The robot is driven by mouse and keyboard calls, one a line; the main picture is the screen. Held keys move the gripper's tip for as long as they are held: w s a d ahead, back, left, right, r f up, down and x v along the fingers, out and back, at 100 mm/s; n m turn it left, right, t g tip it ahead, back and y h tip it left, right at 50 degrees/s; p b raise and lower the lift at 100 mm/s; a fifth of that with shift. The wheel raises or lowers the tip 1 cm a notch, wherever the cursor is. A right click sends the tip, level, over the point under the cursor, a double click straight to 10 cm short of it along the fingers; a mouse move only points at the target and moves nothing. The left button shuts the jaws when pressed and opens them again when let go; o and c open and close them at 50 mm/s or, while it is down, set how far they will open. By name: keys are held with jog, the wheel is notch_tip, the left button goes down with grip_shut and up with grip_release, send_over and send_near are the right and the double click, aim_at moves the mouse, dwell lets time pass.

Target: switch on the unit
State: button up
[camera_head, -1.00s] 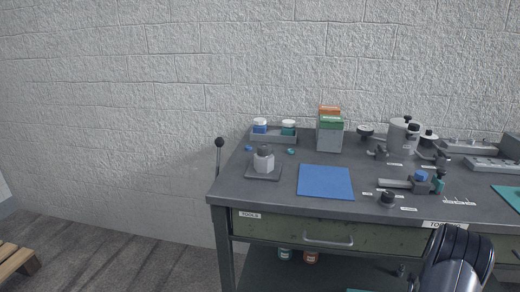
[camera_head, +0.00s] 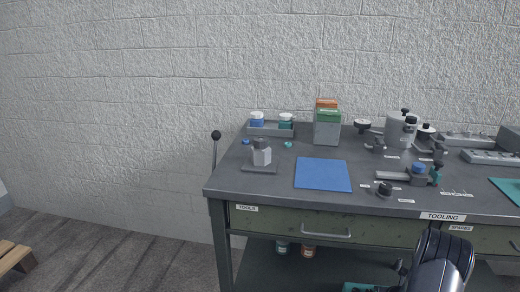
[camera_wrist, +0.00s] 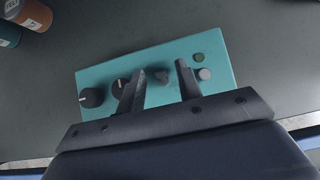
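The unit is a teal box (camera_wrist: 120,70) lying below my gripper in the wrist view. Its face has two black dials with white marks, a small grey knob or switch (camera_wrist: 162,78) near the middle, and two round buttons at the right, one greenish (camera_wrist: 198,57) and one pale (camera_wrist: 204,74). My gripper (camera_wrist: 160,68) is open, its two fingers apart over the face, with the middle knob or switch showing between them. I cannot tell whether the fingers touch it. In the head view a teal edge of the unit (camera_head: 358,287) shows on the lower shelf.
The bench (camera_head: 270,185) has drawers with a handle (camera_head: 326,232) above the shelf. Two small jars (camera_head: 308,251) stand on the shelf; orange and teal ones (camera_wrist: 30,14) show at the wrist view's upper left. A black-knobbed lever (camera_head: 216,136) stands at the bench's left.

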jog(key=shift+s+f+t+b, duration=0.35)
jog(key=shift+t+b, duration=0.55)
jog(key=shift+b, duration=0.8)
jog(key=shift+s+a+t+h+b, duration=0.2)
jog(key=shift+t+h+b, duration=0.2)
jog(key=shift+t+b, duration=0.25)
jog(key=shift+s+f+t+h+b, duration=0.2)
jog(key=shift+t+b, duration=0.2)
jog(key=shift+t, duration=0.4)
jog(key=shift+s+f+t+h+b, duration=0.1)
jog(key=shift+s+t+h+b, duration=0.1)
jog(key=shift+t+b, duration=0.4)
jog(key=t, duration=0.1)
jog(key=t+b, duration=0.1)
jog(key=t, duration=0.1)
jog(key=shift+s+a+f+h+b, duration=0.1)
jog(key=shift+s+f+h+b, duration=0.1)
jog(key=shift+f+h+b, duration=0.15)
jog(key=shift+s+t, duration=0.2)
jog(key=shift+t, duration=0.05)
jog(key=p+v, duration=0.2)
jog(key=v, duration=0.7)
jog(key=shift+s+r, duration=0.1)
jog(key=shift+s, duration=0.25)
jog(key=shift+s+a+p, duration=0.15)
jog(key=shift+s+p, duration=0.15)
jog(key=shift+a, duration=0.1)
